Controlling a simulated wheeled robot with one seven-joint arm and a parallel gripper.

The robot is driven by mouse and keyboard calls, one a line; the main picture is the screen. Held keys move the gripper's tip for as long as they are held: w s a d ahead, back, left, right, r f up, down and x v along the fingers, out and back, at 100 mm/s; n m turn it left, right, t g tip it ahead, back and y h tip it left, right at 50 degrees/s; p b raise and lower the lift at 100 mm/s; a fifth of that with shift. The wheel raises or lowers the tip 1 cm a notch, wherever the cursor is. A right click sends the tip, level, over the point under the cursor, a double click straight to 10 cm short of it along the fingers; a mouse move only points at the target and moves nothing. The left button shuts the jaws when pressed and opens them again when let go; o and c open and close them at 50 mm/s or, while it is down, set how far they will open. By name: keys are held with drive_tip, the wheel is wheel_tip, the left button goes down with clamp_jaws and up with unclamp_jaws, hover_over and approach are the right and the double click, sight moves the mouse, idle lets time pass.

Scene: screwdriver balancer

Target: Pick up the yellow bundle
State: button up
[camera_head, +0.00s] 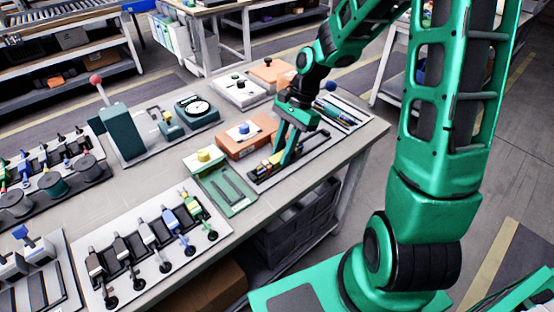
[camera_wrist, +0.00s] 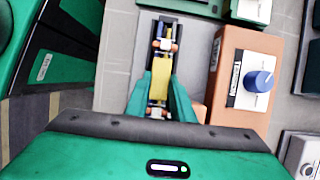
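The yellow bundle (camera_wrist: 161,78) lies lengthwise in a narrow dark tray in the wrist view, with orange and white pieces at its far and near ends. My gripper (camera_wrist: 160,80) is down over it, with one green finger along each side. The fingers look very close to its sides, but I cannot tell whether they press on it. In the head view my gripper (camera_head: 278,160) reaches down into the dark tray (camera_head: 300,158) near the table's right edge. There the fingers partly hide the bundle, and only small yellow and orange bits show beside them.
An orange-brown box with a blue knob (camera_head: 244,129) stands close beside the gripper, also in the wrist view (camera_wrist: 258,80). A green fixture with a yellow knob (camera_head: 204,156) is to the left. Slim tools lie in a tray (camera_head: 340,110) behind. The table edge is close in front.

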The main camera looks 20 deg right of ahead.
clamp_jaws()
drive_tip(key=shift+r, duration=0.15)
